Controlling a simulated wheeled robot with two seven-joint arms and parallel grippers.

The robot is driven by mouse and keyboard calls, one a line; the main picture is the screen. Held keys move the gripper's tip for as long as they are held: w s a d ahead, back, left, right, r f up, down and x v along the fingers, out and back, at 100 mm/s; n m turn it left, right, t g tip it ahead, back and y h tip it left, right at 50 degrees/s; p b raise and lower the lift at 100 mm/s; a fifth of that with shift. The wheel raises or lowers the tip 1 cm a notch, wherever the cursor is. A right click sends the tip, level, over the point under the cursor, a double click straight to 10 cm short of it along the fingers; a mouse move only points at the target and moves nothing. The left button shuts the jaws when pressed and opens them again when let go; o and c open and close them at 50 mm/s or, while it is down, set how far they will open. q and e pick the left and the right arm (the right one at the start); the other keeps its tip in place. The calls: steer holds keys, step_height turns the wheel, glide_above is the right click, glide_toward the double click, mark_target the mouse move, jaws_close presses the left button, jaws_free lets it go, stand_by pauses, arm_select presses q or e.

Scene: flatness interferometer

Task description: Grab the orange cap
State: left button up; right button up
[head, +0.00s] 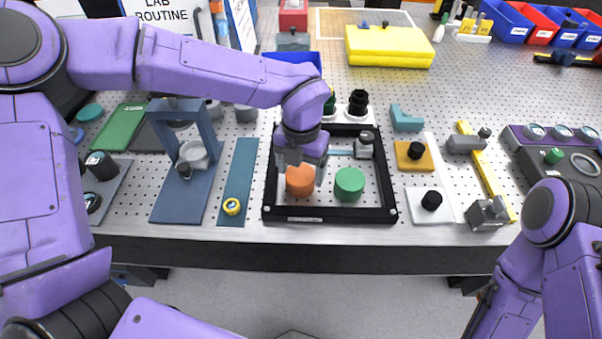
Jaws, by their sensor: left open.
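The orange cap (300,181) is a short round disc standing in the front left of a black-framed tray (334,216). A green cap (349,184) of similar size stands to its right in the same tray. My left gripper (300,164) points down over the orange cap, with its fingers apart around the cap's upper part. Whether the fingers touch the cap cannot be told. The gripper and wrist hide the back left of the tray. My right arm (564,245) shows at the right edge, but its gripper is not visible.
A grey fixture (364,146) stands at the tray's back right. A blue stand (187,165) and a blue-grey plate (238,180) are to the left. A yellow-orange block (414,156) and a white plate (430,213) lie to the right. The bench's front edge (330,248) runs close below.

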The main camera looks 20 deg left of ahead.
arm_select(q)
step_height(320, 180, down, 3)
steer(key=shift+w+r, duration=0.15)
steer(key=shift+r, duration=0.05)
steer(key=shift+f, duration=0.1)
steer(key=shift+s, duration=0.25)
steer(key=shift+c, duration=0.3)
arm_select(e)
steer(key=shift+s+r, duration=0.1)
steer(key=shift+r, duration=0.2)
arm_select(q)
steer(key=shift+w, duration=0.1)
steer(key=c, duration=0.7)
steer(key=shift+o, duration=0.2)
